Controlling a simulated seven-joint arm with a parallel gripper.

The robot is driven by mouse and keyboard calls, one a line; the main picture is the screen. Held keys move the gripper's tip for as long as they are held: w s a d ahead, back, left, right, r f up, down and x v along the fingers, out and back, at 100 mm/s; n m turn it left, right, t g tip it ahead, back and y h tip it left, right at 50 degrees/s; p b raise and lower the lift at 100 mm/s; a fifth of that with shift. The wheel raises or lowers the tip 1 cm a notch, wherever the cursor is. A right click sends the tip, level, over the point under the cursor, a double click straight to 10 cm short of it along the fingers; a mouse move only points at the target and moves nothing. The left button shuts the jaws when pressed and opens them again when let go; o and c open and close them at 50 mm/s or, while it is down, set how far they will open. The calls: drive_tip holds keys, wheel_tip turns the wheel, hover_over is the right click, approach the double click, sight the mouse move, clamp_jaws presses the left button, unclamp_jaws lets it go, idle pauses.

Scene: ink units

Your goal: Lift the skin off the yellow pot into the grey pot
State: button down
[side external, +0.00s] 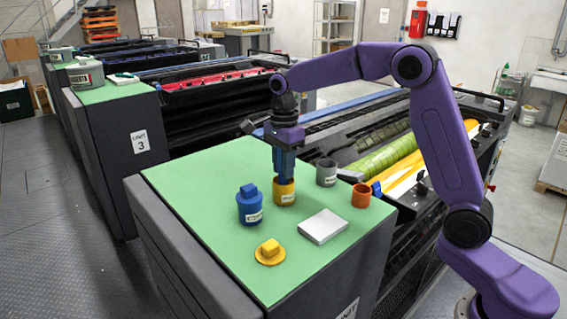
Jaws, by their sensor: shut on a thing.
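The yellow pot (284,197) stands on the green top with its lid off. My gripper (284,178) points straight down at it, with its blue fingers at or just inside the mouth. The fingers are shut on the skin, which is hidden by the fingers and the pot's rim. The grey pot (326,176) stands close by, behind and to the right of the yellow pot, and looks open.
A blue pot (250,210) with its lid on stands left of the yellow pot. A small orange pot (361,196) stands at the right edge. A white slab (322,226) lies in front. The green top (200,185) is bare at the left.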

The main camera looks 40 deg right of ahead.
drive_tip(key=shift+r, duration=0.1)
idle(0.3)
drive_tip(key=shift+r, duration=3.8)
drive_tip(key=shift+d, duration=0.1)
drive_tip(key=s+d, duration=0.2)
drive_tip(key=d, duration=1.2)
drive_tip(key=shift+w+d+f, duration=0.1)
drive_tip(key=shift+w+f, duration=0.05)
drive_tip(key=shift+f, duration=2)
drive_tip(key=shift+w+d+f, duration=0.1)
drive_tip(key=shift+f, duration=2)
wheel_tip(320, 180, up, 10)
